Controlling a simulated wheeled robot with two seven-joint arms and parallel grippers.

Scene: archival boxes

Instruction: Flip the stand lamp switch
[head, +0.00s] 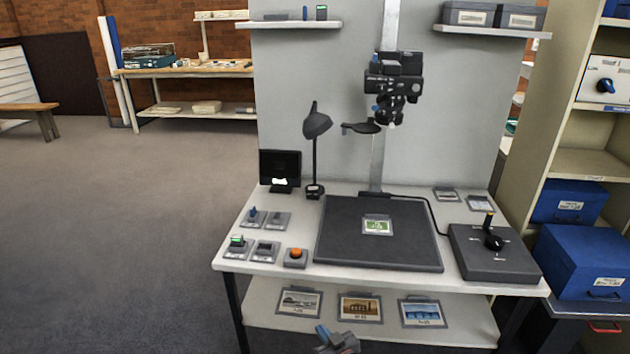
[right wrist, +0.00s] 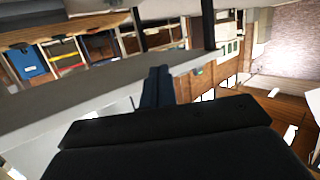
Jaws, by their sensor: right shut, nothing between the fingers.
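The copy stand has a dark baseboard (head: 345,255) on the white table, with a camera head (head: 395,80) on its column. A small black desk lamp (head: 316,125) stands at the back left of the board. A grey control box (head: 480,262) at the table's right carries a black knob (head: 494,242) and a short upright lever (head: 488,222). I cannot tell which control is the lamp switch. My right gripper (head: 323,332) is low in front of the table, shut and empty. Its blue fingers (right wrist: 157,88) are together in the right wrist view. My left gripper is not in view.
Several small grey switch boxes, one with an orange button (head: 296,254), sit at the table's left front. A small dark screen (head: 280,170) stands behind them. Framed pictures (head: 360,308) lie on the lower shelf. Blue boxes (head: 580,262) fill shelving at right. Floor at left is clear.

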